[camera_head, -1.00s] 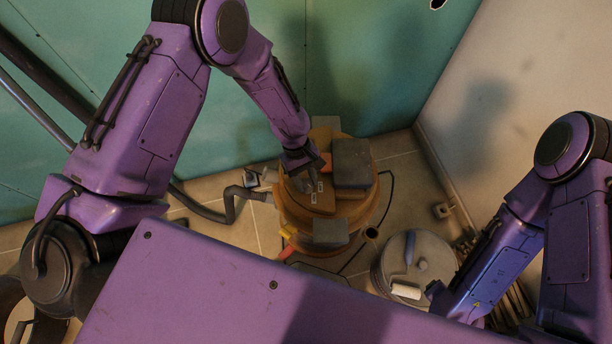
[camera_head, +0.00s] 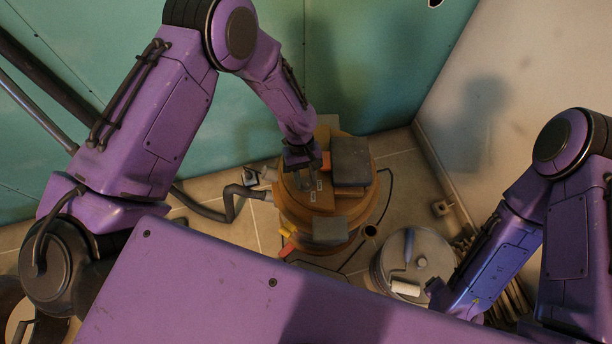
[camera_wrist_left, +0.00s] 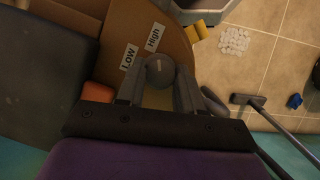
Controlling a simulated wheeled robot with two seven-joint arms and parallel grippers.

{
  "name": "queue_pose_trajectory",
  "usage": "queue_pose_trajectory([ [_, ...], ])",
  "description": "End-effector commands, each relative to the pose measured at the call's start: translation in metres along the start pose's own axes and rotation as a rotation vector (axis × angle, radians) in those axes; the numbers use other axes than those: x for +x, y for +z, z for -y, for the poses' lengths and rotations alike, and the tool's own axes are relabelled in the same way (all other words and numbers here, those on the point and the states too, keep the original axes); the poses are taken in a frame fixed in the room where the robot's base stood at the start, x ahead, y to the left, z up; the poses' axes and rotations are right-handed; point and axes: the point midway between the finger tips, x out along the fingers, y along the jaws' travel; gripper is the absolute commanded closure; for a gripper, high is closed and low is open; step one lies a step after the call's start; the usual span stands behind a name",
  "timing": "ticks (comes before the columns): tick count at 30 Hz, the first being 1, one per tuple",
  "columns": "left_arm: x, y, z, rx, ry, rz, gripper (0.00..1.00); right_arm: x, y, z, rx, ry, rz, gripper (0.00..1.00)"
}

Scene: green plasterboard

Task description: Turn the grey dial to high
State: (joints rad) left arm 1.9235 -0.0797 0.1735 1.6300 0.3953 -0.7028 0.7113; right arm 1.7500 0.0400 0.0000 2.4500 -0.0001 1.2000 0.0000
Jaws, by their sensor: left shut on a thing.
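The grey dial (camera_wrist_left: 160,70) sits on the brown top of an orange round machine (camera_head: 350,212). My left gripper (camera_head: 303,170) comes down on this top from the upper left. In the left wrist view, the left gripper (camera_wrist_left: 159,88) has one finger on each side of the dial and is shut on it. White labels reading Low (camera_wrist_left: 129,57) and High (camera_wrist_left: 155,37) lie just beyond the dial. The fingers partly hide the dial, and I cannot tell its exact setting. My right forearm runs down at the right; its gripper cannot be made out.
A dark grey box (camera_head: 351,163) stands on the machine right beside my left gripper. A grey hose (camera_head: 228,205) leaves the machine at the left. A lidded bucket (camera_head: 425,250) with a white roller (camera_head: 406,288) stands at the right. Green plasterboard (camera_head: 370,60) closes off the back.

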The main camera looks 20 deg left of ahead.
Motion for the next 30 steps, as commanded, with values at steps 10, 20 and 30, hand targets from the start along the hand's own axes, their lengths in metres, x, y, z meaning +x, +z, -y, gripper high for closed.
queue_pose_trajectory([
  [10, -0.001, -0.001, 0.000, 0.000, 0.002, -0.002, 0.39, 0.000, 0.000, 0.000, 0.000, 0.000, 0.000, 0.30],
  [20, -0.048, -0.003, -0.001, 0.000, 0.006, -0.006, 0.39, 0.005, 0.002, 0.000, 0.000, 0.000, 0.000, 0.30],
  [30, -0.104, -0.002, -0.001, 0.001, 0.002, -0.003, 0.39, 0.007, 0.003, 0.001, 0.000, 0.000, 0.000, 0.30],
])
